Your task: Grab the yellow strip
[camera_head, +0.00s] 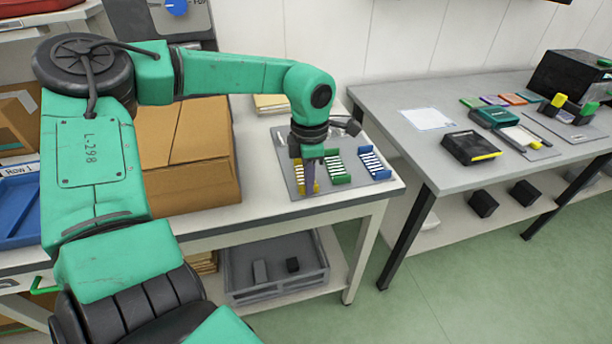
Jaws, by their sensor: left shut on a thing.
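The yellow strip (299,173) is at the left of a row of three coloured strips on a grey mat (285,156) near the front edge of the white table. My left gripper (309,184) points straight down at it and is shut on it. The gripper covers much of the strip, and only yellow parts at its sides show. I cannot tell whether the strip is clear of the mat. My right gripper is out of view.
A green strip (337,168) and a blue strip (374,164) lie just right of the gripper. A cardboard box (190,150) stands to the left. A grey table (400,97) with boxes and small items is at the right. A grey crate (277,290) sits below.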

